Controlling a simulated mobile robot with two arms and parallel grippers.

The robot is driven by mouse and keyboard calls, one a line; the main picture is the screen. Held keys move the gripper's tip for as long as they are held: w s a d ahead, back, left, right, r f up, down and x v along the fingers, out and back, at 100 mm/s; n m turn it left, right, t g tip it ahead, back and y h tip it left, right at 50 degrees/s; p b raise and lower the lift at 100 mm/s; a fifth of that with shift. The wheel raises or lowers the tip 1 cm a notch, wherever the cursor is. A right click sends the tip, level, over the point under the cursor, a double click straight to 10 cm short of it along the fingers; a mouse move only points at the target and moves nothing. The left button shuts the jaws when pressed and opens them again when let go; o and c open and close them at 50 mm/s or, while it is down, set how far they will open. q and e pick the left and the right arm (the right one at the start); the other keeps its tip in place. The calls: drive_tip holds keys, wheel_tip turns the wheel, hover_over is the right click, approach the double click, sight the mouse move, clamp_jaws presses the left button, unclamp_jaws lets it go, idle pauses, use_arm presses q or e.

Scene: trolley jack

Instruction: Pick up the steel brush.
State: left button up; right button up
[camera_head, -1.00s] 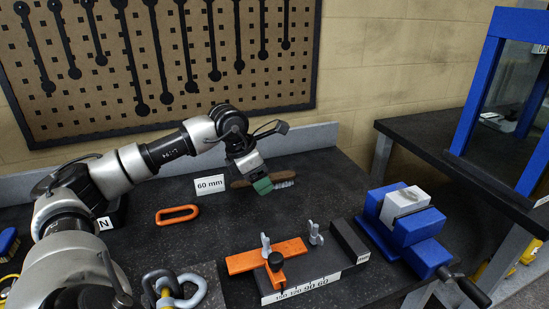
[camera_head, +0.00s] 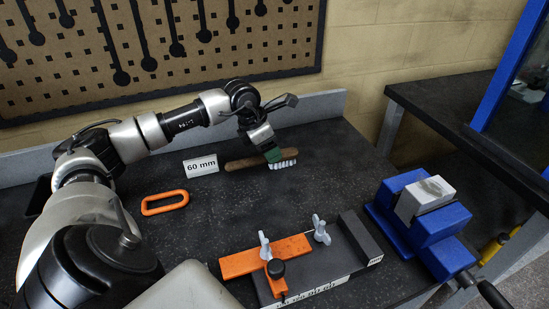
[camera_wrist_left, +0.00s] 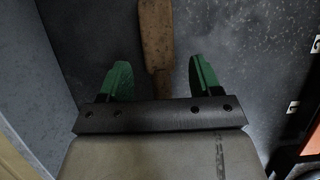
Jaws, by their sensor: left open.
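The steel brush (camera_head: 245,163) has a brown wooden handle and pale bristles. It lies on the dark bench top near the back, just right of the "60 mm" sign. My left gripper (camera_head: 272,157) is over its bristle end in the head view. In the left wrist view the brush's wooden body (camera_wrist_left: 156,40) runs between the two green fingers of my left gripper (camera_wrist_left: 160,82), with a gap on each side. The gripper is open. The brush's near end is hidden behind the gripper body. My right gripper is not in view.
A "60 mm" sign (camera_head: 201,166) stands left of the brush. An orange ring (camera_head: 165,202) lies further left. An orange and black clamping fixture (camera_head: 290,262) and a blue vise (camera_head: 420,222) stand in front. A pegboard wall (camera_head: 160,50) is behind.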

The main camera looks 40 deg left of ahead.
use_arm(q)
drive_tip(key=x, duration=0.4)
drive_tip(key=shift+f+p, duration=0.15)
drive_tip(key=shift+p, duration=0.2)
drive_tip(key=shift+c, duration=0.5)
drive_tip(key=c, duration=0.9)
drive_tip(key=shift+c, duration=0.5)
